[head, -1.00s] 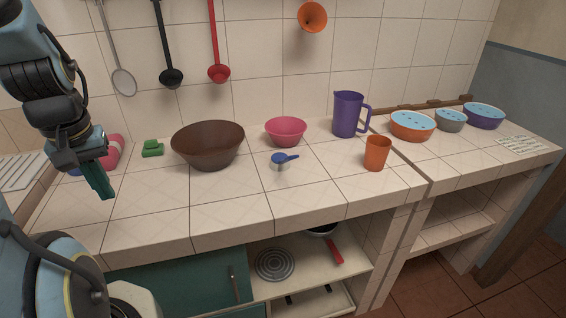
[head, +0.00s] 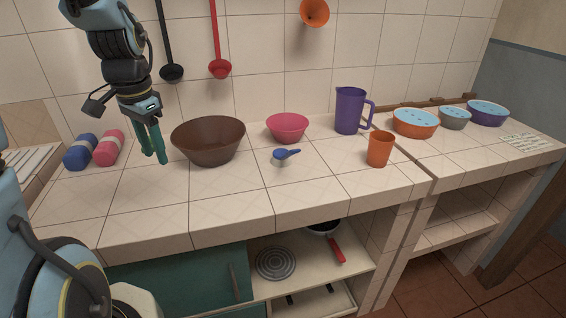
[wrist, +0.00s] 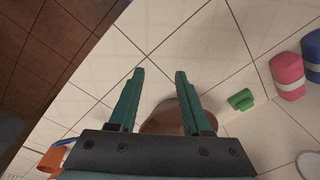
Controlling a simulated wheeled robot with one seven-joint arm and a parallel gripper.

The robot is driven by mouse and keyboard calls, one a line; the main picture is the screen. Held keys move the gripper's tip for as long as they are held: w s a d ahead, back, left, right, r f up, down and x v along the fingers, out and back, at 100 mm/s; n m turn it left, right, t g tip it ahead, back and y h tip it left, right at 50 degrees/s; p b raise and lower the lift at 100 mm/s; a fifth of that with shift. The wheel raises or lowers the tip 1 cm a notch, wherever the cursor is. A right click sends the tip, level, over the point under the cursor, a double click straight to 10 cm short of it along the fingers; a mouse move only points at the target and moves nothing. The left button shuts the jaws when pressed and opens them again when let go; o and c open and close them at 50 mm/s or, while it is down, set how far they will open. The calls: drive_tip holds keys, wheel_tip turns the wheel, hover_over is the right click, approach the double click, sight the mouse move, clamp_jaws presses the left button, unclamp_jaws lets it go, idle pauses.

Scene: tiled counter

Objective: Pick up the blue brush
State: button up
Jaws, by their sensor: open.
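The blue brush (head: 286,154) lies on the tiled counter between the brown bowl and the orange cup, in front of the pink bowl. Its pale underside rests on the tiles and its blue handle points right. My gripper (head: 155,160) hangs above the counter at the left, well away from the brush, with the brown bowl between them. In the wrist view, the teal fingers of my gripper (wrist: 160,72) are apart with nothing held. A small blue patch beside an orange shape shows at the lower left there; I cannot tell whether it is the brush.
The brown bowl (head: 208,142) stands just right of my gripper. The pink bowl (head: 287,128), purple jug (head: 350,110) and orange cup (head: 380,149) stand around the brush. Blue (head: 80,152) and pink (head: 108,148) rolls lie left. A green block (wrist: 241,100) shows in the wrist view. The front counter is clear.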

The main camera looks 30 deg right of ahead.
drive_tip(key=shift+o, duration=0.6)
drive_tip(key=w+d+m+b, duration=0.1)
drive_tip(key=w+d+m, duration=0.1)
drive_tip(key=d+m, duration=0.5)
drive_tip(key=shift+d+f+m, duration=0.4)
drive_tip(key=shift+d+f, duration=0.05)
drive_tip(key=shift+d, duration=0.7)
drive_tip(key=m+g+b, duration=0.1)
drive_tip(key=m+b, duration=0.3)
drive_tip(key=m, duration=1.5)
approach(286, 156)
drive_tip(key=w+d+f, duration=0.2)
drive_tip(key=shift+w+d, duration=0.15)
drive_tip(key=shift+w, duration=0.25)
drive_tip(key=shift+w+f+p, duration=0.15)
drive_tip(key=shift+f+p, duration=1.3)
drive_tip(key=shift+f, duration=3.9)
clamp_jaws()
